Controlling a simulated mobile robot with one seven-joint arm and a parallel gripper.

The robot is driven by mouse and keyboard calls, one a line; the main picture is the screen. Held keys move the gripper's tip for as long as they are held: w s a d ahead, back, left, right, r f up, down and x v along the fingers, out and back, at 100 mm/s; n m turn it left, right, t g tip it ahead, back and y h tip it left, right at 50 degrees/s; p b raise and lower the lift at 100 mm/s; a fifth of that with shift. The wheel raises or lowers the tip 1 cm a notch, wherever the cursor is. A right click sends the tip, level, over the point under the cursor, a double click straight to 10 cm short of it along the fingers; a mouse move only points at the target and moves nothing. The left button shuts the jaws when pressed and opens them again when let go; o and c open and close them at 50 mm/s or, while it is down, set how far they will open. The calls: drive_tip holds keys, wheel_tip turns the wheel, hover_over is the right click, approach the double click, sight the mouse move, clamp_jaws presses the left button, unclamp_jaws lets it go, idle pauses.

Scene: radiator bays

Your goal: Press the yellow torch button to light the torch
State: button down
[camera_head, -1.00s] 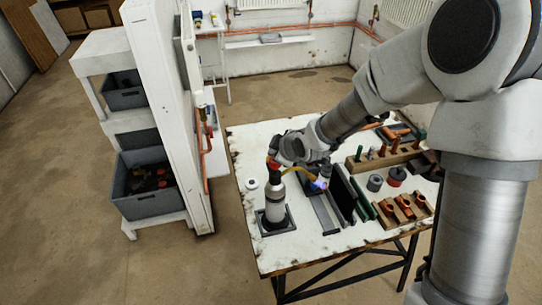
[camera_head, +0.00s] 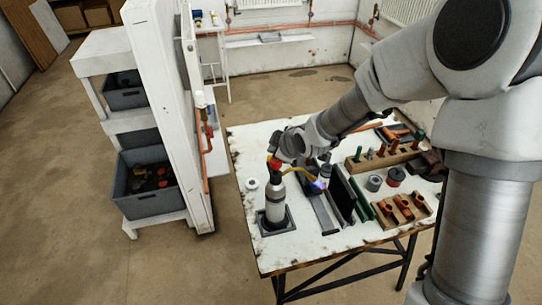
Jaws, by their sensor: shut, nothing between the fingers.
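The torch stands upright on the table: a grey cylinder (camera_head: 275,207) in a dark square base, with a red head (camera_head: 274,164) on top. A yellow hose (camera_head: 300,170) runs right from the head to a nozzle. A small blue-violet glow (camera_head: 319,185) shows at the nozzle tip. My gripper (camera_head: 281,156) is shut and empty, right at the torch's head. Its fingertips are mostly hidden, and I cannot tell whether they touch the torch. The yellow button cannot be made out.
The white worktable (camera_head: 250,150) holds a dark upright plate (camera_head: 341,195) right of the torch, wooden racks with copper fittings (camera_head: 404,208), and a small white roll (camera_head: 251,184). A white partition (camera_head: 170,110) and shelf with grey bins (camera_head: 150,190) stand left.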

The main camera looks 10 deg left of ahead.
drive_tip(key=shift+r+p, duration=1.6)
drive_tip(key=shift+r, duration=0.8)
drive_tip(key=s+d+r+m+h+b, duration=0.1)
drive_tip(key=s+d+r+m+h, duration=0.3)
drive_tip(key=d, duration=0.4)
drive_tip(key=s+d+r+m+h, duration=0.1)
drive_tip(key=s+d+r+m, duration=0.25)
drive_tip(key=d+r, duration=0.4)
drive_tip(key=s+d+r+m, duration=0.1)
drive_tip(key=s+d+m, duration=0.2)
drive_tip(key=s, duration=0.3)
drive_tip(key=s+d+m+g, duration=0.1)
drive_tip(key=s+d+m, duration=0.2)
drive_tip(key=s, duration=0.4)
drive_tip(key=s+d+r+m+b, duration=0.1)
drive_tip(key=s+d+m, duration=0.1)
drive_tip(key=s, duration=0.4)
drive_tip(key=shift+s+d+r+m+g+h, duration=0.15)
drive_tip(key=shift+d+r+m+g+h, duration=0.2)
drive_tip(key=shift+d+m+g, duration=0.1)
